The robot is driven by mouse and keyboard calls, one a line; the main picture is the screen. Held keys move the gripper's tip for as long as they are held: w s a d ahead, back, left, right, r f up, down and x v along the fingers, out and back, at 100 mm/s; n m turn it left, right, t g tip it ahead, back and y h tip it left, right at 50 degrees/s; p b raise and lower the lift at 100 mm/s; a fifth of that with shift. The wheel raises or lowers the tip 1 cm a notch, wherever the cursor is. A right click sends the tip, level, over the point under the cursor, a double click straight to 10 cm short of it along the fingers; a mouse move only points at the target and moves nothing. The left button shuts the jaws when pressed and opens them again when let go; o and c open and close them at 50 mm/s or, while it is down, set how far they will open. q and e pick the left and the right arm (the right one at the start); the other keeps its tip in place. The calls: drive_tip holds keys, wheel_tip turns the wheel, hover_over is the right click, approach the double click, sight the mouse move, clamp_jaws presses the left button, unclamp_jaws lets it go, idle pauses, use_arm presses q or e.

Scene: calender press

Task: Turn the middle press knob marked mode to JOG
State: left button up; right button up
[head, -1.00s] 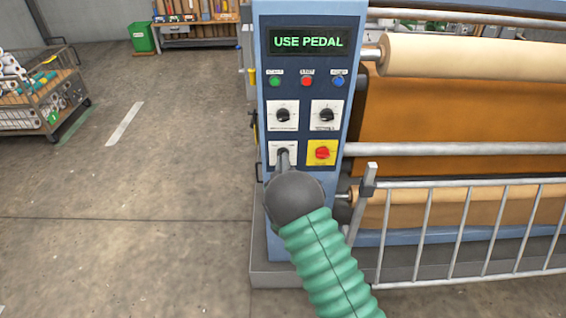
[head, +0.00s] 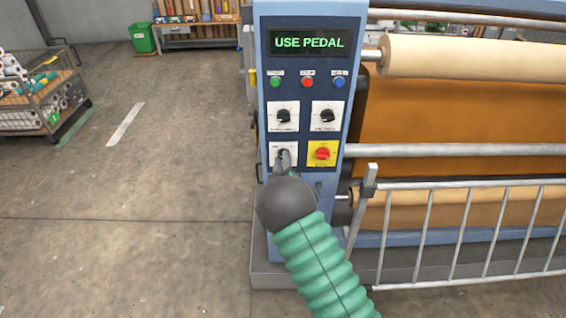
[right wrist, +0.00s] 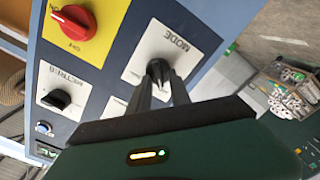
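The mode knob (right wrist: 158,69) is black, on a white plate marked MODE, at the lower left of the blue press panel (head: 310,190). In the head view, its plate (head: 273,149) shows behind my fingers. My right gripper (head: 284,158) reaches it from below. In the right wrist view, the two dark fingers (right wrist: 161,76) stand on either side of the knob and seem closed on it. The fingers hide part of the knob, and I cannot read its pointer or position marks. My left gripper is not in view.
A red knob on a yellow plate (head: 322,153) sits right of the mode knob. Two black dials (head: 283,116) (head: 327,116) are above, then green, red and blue buttons. The display (head: 308,42) reads USE PEDAL. A metal rail (head: 450,184) stands right; open floor lies left.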

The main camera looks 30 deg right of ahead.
drive_tip(key=shift+o, duration=0.4)
drive_tip(key=shift+f, duration=0.1)
drive_tip(key=shift+s, duration=0.1)
drive_tip(key=v, duration=1.6)
drive_tip(key=shift+s+a+b, duration=0.25)
drive_tip(key=shift+a+b, duration=0.1)
drive_tip(key=shift+b, duration=0.1)
drive_tip(key=shift+f, duration=0.1)
